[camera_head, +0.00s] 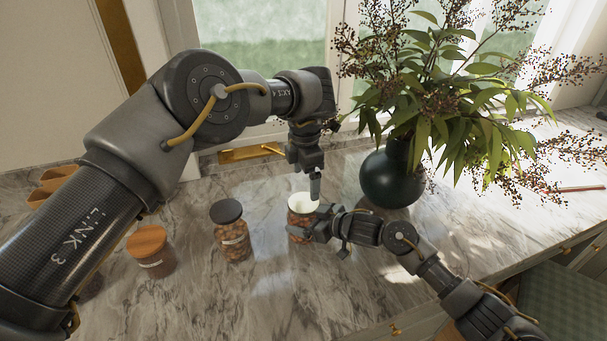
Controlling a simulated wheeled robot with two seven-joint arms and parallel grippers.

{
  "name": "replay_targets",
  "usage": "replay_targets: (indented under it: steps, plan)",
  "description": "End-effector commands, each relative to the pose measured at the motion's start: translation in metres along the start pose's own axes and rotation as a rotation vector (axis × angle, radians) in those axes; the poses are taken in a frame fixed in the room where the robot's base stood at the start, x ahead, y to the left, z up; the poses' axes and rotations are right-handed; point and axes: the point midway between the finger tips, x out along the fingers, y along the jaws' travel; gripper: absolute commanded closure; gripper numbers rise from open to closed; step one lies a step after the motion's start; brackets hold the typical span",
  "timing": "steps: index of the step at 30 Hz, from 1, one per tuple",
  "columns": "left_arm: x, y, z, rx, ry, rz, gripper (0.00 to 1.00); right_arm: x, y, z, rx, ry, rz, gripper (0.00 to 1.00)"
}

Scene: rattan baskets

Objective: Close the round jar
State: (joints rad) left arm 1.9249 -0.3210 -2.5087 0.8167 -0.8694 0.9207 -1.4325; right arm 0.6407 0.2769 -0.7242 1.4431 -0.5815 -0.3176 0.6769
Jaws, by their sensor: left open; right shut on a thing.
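A round glass jar (297,218) with brown contents stands on the marble counter near the middle. Its top is pale, and I cannot tell whether this is an open mouth or a light lid. My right gripper (308,228) is shut on the jar's side, coming from the right. My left gripper (315,188) is open and points down just above the jar's top, at its right side. No separate loose lid shows clearly.
A dark-lidded jar (231,240) and a wooden-lidded jar (150,257) stand to the left. A dark green vase (390,178) with leafy branches stands close on the right. The counter (270,300) in front is clear.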

Motion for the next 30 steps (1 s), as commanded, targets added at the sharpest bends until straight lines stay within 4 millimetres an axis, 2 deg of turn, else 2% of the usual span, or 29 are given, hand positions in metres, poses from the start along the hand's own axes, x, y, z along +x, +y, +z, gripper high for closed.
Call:
replay_targets:
  steps: [3,21,27,30]
  plan:
    - [-0.0023,-0.0003,-0.0001,-0.310,0.001,0.000,0.07,0.0000,0.0000,-0.0007,0.000,0.002,0.000,0.78]
    - [-0.0089,-0.0011,-0.0034,-1.902,0.012,0.007,0.07,0.0000,0.0000,-0.0009,0.000,0.002,0.000,0.78]
    - [-0.0093,-0.0011,-0.0050,-2.341,0.015,0.015,0.07,0.0000,-0.0001,-0.0010,0.000,0.002,0.000,0.78]
    - [-0.0092,-0.0012,-0.0055,-2.495,0.016,0.018,0.07,0.0001,-0.0001,-0.0010,0.000,0.002,0.000,0.78]
